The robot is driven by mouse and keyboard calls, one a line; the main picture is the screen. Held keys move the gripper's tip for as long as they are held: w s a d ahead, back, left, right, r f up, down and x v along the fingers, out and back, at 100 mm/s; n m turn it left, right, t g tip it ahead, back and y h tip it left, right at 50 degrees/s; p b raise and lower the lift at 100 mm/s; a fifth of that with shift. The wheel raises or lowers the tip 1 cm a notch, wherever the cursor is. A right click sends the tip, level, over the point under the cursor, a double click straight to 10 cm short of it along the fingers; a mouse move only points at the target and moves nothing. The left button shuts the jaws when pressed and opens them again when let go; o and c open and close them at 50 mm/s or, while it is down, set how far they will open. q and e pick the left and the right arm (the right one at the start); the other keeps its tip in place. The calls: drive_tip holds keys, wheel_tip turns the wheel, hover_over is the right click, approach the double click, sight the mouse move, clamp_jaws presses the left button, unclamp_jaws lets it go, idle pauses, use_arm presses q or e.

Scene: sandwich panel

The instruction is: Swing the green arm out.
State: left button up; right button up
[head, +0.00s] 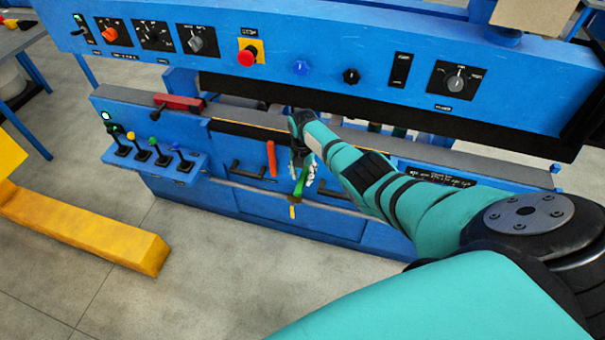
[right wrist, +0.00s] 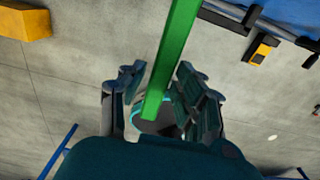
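The green arm (head: 301,182) is a slim bar at the front of the blue machine, partly hidden by my right gripper in the head view. In the right wrist view the green arm (right wrist: 178,50) runs from the top edge down between the two fingers. My right gripper (head: 304,166) is at the green arm. Its fingers (right wrist: 160,82) are open, one on each side of the bar, with a visible gap on both sides. Where the arm joins the machine is hidden. My left gripper is not in view.
An orange-red handle (head: 271,158) hangs just left of the green arm. Black handles (head: 248,170) line the blue front panel (head: 225,150). Several small levers (head: 143,150) stand on a shelf at left. A yellow beam (head: 90,232) lies on the floor. Open floor is in front.

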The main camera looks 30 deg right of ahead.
sight(303, 177)
drive_tip(key=shift+o, duration=0.8)
drive_tip(key=shift+f, duration=0.1)
drive_tip(key=shift+s, duration=0.1)
wheel_tip(303, 177, up, 12)
